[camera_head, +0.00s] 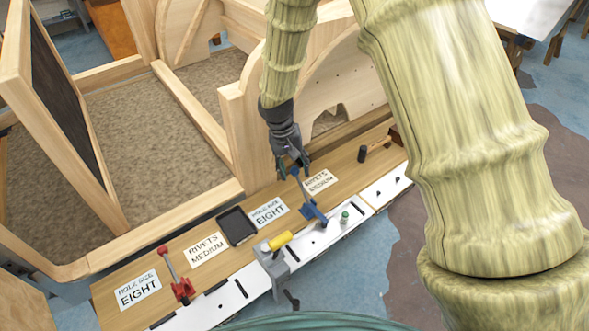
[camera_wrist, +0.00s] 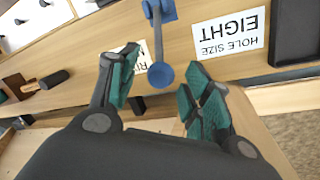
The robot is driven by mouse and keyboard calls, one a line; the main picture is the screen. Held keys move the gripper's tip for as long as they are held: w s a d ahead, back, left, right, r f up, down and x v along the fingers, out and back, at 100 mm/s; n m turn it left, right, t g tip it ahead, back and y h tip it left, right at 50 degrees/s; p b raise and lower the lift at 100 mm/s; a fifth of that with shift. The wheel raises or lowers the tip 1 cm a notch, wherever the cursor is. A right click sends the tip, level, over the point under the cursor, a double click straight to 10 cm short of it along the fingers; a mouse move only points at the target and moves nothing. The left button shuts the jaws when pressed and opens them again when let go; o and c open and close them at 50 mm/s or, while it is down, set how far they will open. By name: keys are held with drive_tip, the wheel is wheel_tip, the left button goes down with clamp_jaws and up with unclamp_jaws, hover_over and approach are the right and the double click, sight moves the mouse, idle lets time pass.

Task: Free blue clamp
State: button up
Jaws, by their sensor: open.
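The blue clamp (camera_head: 314,211) sits at the front edge of the wooden shelf, on the white strip. Its grey bar rises toward my gripper (camera_head: 293,166) and ends in a round blue knob. In the wrist view, the clamp (camera_wrist: 160,74) shows its blue knob in the gap between the green-padded fingertips of my gripper (camera_wrist: 160,90). My gripper is open. I see no finger closed on the knob, and I cannot tell how deep it lies between the fingers. The clamp's lower part is cut off at the top of the wrist view.
A red clamp (camera_head: 182,289), a yellow-handled grey tool (camera_head: 278,243) and a small green-topped item (camera_head: 345,216) stand along the shelf's front. A black tray (camera_head: 236,226) and several label cards lie behind. The wooden bodyframe (camera_head: 236,140) rises close behind my gripper.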

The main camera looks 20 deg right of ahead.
drive_tip(key=shift+d+f, duration=0.15)
drive_tip(key=shift+f, duration=0.75)
clamp_jaws()
